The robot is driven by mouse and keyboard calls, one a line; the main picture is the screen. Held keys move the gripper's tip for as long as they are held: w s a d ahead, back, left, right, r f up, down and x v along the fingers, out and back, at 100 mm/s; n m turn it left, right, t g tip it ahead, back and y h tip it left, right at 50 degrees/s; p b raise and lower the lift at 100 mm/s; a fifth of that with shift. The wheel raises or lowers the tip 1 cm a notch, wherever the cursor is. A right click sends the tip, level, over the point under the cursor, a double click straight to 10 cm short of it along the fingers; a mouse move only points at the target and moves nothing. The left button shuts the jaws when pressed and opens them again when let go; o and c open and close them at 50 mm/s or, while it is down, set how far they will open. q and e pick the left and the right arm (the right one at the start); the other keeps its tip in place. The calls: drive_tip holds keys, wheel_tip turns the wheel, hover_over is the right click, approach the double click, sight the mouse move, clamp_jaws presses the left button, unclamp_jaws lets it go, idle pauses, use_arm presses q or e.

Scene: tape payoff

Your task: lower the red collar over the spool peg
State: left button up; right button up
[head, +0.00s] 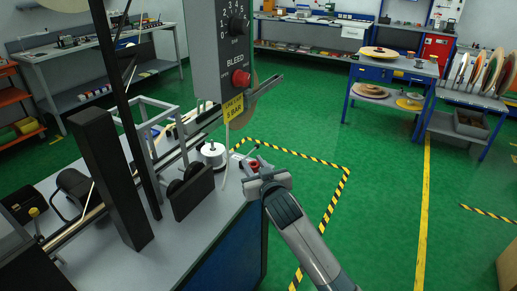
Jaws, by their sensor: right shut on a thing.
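My right gripper (255,172) reaches in from the lower right to the table's right end. It is shut on a small red piece (254,163), which looks like the red collar; the fingers partly hide it. To its left, on the machine table, stands a white round spool-like part (213,155) with a short dark tip on top, which may be the spool peg. The red piece is apart from it, to its right. Exact heights are hard to tell. My left gripper is not in view.
A grey control box (216,50) with a red knob (241,79) hangs above the spool area. A black plate (193,191) stands in front of the white part. Grey rails and a dark upright post (110,180) crowd the left. Green floor is open to the right.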

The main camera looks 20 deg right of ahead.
drive_tip(key=s+a+r, duration=0.1)
drive_tip(key=s+a, duration=0.2)
drive_tip(key=s, duration=0.6)
drive_tip(key=s+a+r+y, duration=0.1)
drive_tip(key=s+a+r, duration=0.1)
drive_tip(key=s, duration=0.7)
drive_tip(key=shift+a, duration=0.5)
